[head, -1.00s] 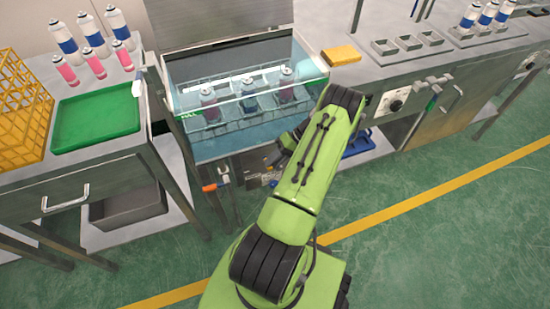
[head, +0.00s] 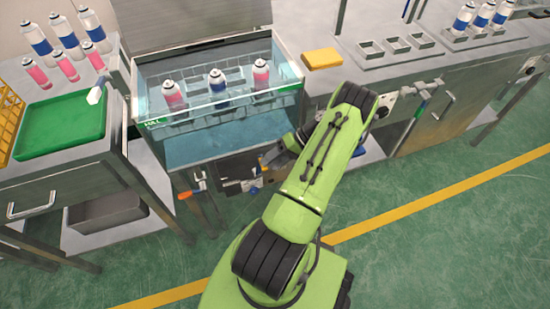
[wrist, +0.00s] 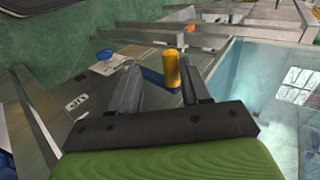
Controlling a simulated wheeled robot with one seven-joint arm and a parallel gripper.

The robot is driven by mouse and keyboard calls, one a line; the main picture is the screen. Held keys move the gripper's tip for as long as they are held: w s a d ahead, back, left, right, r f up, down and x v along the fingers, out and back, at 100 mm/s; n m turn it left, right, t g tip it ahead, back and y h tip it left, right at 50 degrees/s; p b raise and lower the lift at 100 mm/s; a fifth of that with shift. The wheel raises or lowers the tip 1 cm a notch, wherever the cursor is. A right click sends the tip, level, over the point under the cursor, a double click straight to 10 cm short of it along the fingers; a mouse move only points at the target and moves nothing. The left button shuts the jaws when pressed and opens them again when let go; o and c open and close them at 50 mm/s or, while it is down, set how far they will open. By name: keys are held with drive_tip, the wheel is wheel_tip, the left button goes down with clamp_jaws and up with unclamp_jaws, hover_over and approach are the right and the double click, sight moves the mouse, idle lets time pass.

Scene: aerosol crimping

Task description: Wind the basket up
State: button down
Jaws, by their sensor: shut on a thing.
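The glass-walled water tank (head: 222,139) stands left of my arm in the head view. Its wire basket (head: 205,109) holds two pink cans and a blue one (head: 217,81). The cans rise above the tank's front rim, and the basket is high in the tank. My gripper (head: 268,161) is low at the tank's front, partly hidden by my arm. In the wrist view, my gripper (wrist: 157,72) is shut on an upright yellow crank knob (wrist: 171,70), set on a blue crank arm (wrist: 151,78).
A green tray (head: 62,122) and several cans stand on the left bench. A yellow block (head: 322,59) lies right of the tank. An orange-handled lever (head: 186,195) sticks out at the tank's lower left. Green floor is open in front.

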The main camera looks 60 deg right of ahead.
drive_tip(key=shift+s+d+f, duration=0.1)
drive_tip(key=shift+s+f, duration=0.35)
drive_tip(key=shift+f, duration=0.4)
idle(0.6)
drive_tip(key=c, duration=1)
unclamp_jaws()
drive_tip(key=shift+y, duration=0.3)
drive_tip(key=shift+c, duration=0.2)
drive_tip(key=shift+w, duration=0.2)
